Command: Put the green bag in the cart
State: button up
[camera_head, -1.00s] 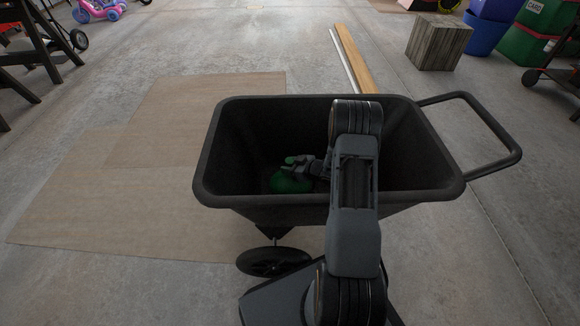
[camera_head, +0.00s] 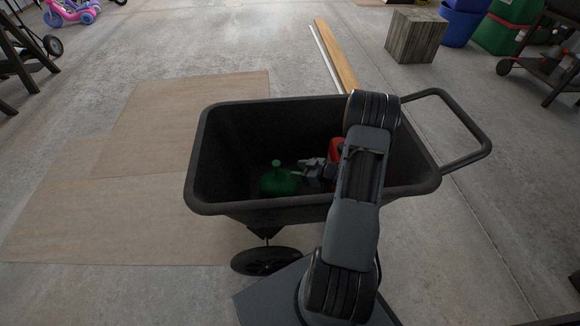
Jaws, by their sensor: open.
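The green bag (camera_head: 279,181) lies on the floor of the black cart (camera_head: 225,205), inside its tub, left of the middle. My gripper (camera_head: 300,170) is open and reaches down inside the tub, just right of the bag. Its fingers point left, towards the bag's upper part. I cannot tell whether a finger touches the bag. My arm hides the right part of the tub's inside.
A red thing (camera_head: 336,150) shows in the cart beside my arm. The cart's handle (camera_head: 475,125) sticks out to the right. Flat brown sheets (camera_head: 110,210) lie on the left floor.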

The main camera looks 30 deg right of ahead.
notch_tip(320, 180, up, 16)
jog(key=w+m+g+h, duration=0.2)
jog(key=m+g+h, duration=0.1)
jog(key=h, duration=0.7)
jog(key=s+a+r+m+g+y, duration=0.1)
jog(key=s+a+r+g, duration=0.2)
jog(key=s+a, duration=0.5)
jog(key=s+a+r+m+g+y, duration=0.1)
jog(key=s+a+r, duration=0.3)
jog(key=s+a, duration=0.4)
jog(key=shift+s+a+m+g+y, duration=0.3)
jog(key=shift+s+m+g, duration=0.55)
jog(key=shift+s, duration=0.35)
jog(key=shift+d+r, duration=0.1)
jog(key=shift+r, duration=0.15)
